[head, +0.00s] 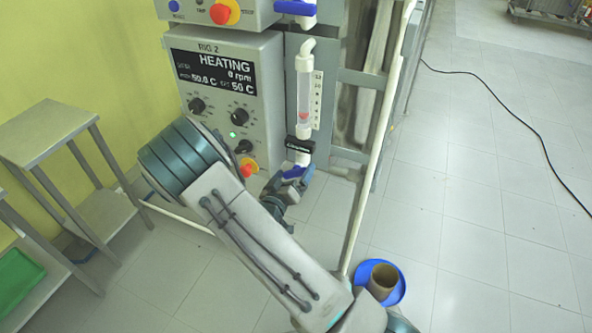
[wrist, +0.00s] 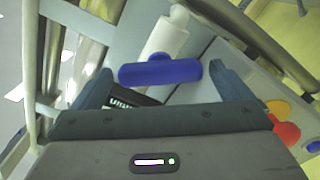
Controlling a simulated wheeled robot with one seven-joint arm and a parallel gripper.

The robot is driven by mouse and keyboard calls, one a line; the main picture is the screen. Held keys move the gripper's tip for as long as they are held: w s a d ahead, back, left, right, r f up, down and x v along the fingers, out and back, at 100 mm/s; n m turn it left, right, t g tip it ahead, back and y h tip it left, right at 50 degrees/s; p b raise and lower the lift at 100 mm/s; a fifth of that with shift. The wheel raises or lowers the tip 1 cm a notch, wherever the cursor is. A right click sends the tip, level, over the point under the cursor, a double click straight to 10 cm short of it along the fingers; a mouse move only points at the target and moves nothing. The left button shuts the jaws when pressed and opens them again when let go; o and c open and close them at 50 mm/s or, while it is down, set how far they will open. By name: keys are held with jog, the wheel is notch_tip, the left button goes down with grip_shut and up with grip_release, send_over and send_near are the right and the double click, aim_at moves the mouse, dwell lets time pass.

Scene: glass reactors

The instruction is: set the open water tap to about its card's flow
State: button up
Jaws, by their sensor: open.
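The water tap has a blue bar handle (wrist: 160,72) on white pipe (wrist: 168,35). In the wrist view the handle lies crosswise between the open fingers of my gripper (wrist: 160,69), with its ends close to both fingertips; I cannot tell whether they touch. In the head view my gripper (head: 290,186) is at the tap, below the flow tube, and mostly hides the handle. The clear flow tube (head: 304,88) has a reddish float (head: 303,115) low in it, beside a numbered scale (head: 317,98). A black card (head: 300,146) sits just above the tap; its writing is unreadable.
The RIG 2 panel (head: 225,100) with knobs and a red-yellow button (head: 249,169) stands left of the tap. Another blue tap handle (head: 295,7) is higher up. A frame post (head: 378,150) stands to the right.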

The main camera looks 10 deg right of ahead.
jog(key=shift+w+d, duration=0.35)
jog(key=shift+w, duration=0.15)
jog(key=c, duration=1)
jog(key=shift+n+p, duration=0.3)
jog(key=shift+n, duration=1.2)
jog(key=o, duration=1)
jog(key=shift+a, duration=0.1)
jog(key=b+v, duration=0.1)
jog(key=v, duration=1.2)
jog(key=shift+s+a, duration=0.2)
jog(key=shift+s, duration=0.15)
